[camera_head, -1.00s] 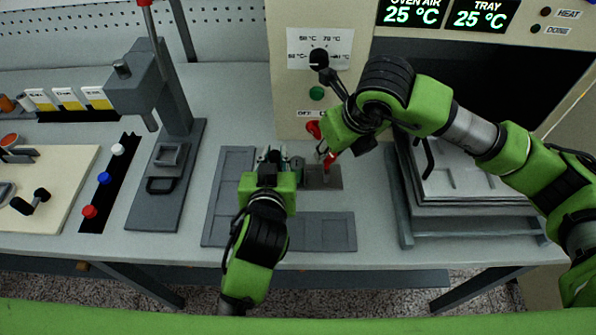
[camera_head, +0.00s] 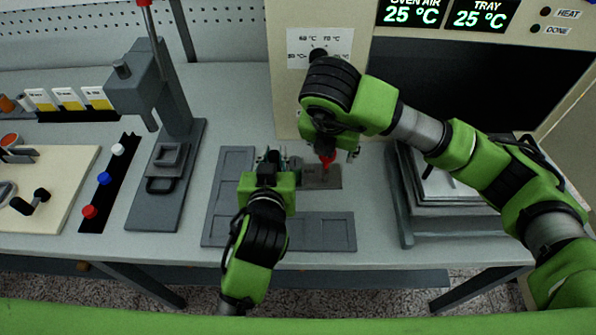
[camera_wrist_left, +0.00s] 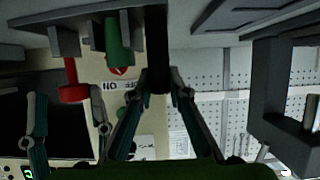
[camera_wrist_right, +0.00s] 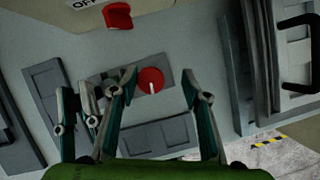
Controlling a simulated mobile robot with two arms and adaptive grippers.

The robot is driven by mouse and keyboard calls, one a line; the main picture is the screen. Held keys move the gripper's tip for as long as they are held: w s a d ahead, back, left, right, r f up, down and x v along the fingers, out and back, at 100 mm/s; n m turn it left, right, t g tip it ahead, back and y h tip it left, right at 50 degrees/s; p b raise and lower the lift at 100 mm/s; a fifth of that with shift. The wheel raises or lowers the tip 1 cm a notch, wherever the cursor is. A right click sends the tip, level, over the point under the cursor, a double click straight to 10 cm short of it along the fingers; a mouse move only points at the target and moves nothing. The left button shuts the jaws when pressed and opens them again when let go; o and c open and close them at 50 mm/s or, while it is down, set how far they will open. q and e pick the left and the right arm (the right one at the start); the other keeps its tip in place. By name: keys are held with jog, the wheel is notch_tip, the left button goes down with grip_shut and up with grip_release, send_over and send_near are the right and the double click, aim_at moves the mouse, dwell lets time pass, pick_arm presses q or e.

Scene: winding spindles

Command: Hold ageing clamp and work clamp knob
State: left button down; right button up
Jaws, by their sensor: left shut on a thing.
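The ageing clamp's grey base (camera_head: 325,181) lies on the bench in front of the oven. Its red knob (camera_head: 327,160) shows in the head view, and as a red disc with a white mark in the right wrist view (camera_wrist_right: 151,82). My left gripper (camera_head: 269,157) is shut on a dark upright part of the clamp (camera_wrist_left: 156,35), just left of the knob. My right gripper (camera_wrist_right: 160,84) is open above the clamp. In its wrist view the knob lies between its fingers, apart from both.
The oven panel (camera_head: 322,85) rises behind the clamp; a red switch (camera_wrist_right: 118,15) is on it. A press stand (camera_head: 165,195) and a row of coloured knobs (camera_head: 104,178) stand at the left.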

jog(key=shift+a, duration=0.2)
dwell(0.3)
jog(key=n+y, duration=0.1)
jog(key=n, duration=0.2)
jog(key=n+y, duration=0.1)
jog(key=n, duration=0.2)
jog(key=shift+n+y, duration=0.3)
jog(key=shift+y, duration=0.1)
jog(key=n+y, duration=0.1)
jog(key=n, duration=0.2)
jog(key=n+g+y, duration=0.1)
jog(key=n, duration=0.2)
jog(key=shift+s, duration=0.1)
grip_shut()
jog(key=m, duration=0.2)
jog(key=m+h, duration=0.1)
jog(key=m, duration=0.1)
jog(key=shift+a+m+t+h, duration=0.2)
jog(key=shift+m+t+h, duration=0.1)
jog(key=shift+t, duration=0.1)
jog(key=shift+d+m+h, duration=0.15)
jog(key=shift+m+h, duration=0.25)
jog(key=shift+m, duration=0.7)
